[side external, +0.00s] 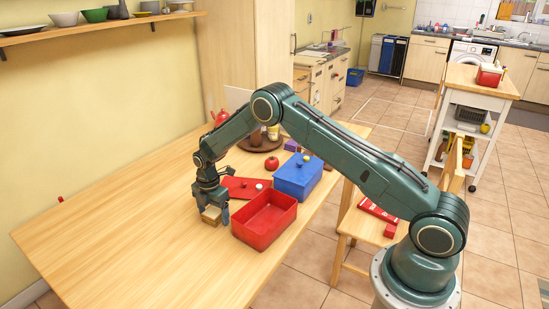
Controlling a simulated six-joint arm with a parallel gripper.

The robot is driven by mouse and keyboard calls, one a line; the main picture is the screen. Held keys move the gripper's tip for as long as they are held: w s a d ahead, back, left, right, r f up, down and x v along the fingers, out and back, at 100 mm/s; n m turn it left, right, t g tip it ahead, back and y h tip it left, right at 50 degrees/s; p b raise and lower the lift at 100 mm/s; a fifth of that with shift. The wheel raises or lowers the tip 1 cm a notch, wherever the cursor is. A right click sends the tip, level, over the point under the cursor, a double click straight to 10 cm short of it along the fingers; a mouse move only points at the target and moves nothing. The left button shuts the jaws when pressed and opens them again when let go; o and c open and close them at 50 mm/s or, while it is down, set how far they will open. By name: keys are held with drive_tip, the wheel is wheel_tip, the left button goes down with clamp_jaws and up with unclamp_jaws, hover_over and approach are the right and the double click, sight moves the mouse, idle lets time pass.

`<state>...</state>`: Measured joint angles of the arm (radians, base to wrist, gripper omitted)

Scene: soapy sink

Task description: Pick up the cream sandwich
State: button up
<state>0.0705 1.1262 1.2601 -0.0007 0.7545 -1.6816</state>
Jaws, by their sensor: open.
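The cream sandwich (210,215) is a small pale tan block on the wooden table, just left of the open red box. My gripper (212,204) points down right over it, with blue-grey fingers around or beside its upper part. The gripper is open, and part of the sandwich is hidden behind a finger. I cannot tell whether the fingers touch it.
The open red box (262,232) stands close to the right of my gripper. Behind it are a red lid (240,186), a blue lidded box (298,180) and a tomato (271,163). The wooden table (120,240) is clear to the left and front.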

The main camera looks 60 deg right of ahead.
sight(213, 211)
drive_tip(key=c, duration=1.1)
drive_tip(key=shift+r, duration=0.2)
wheel_tip(213, 211, up, 20)
drive_tip(key=shift+f, duration=0.15)
idle(0.5)
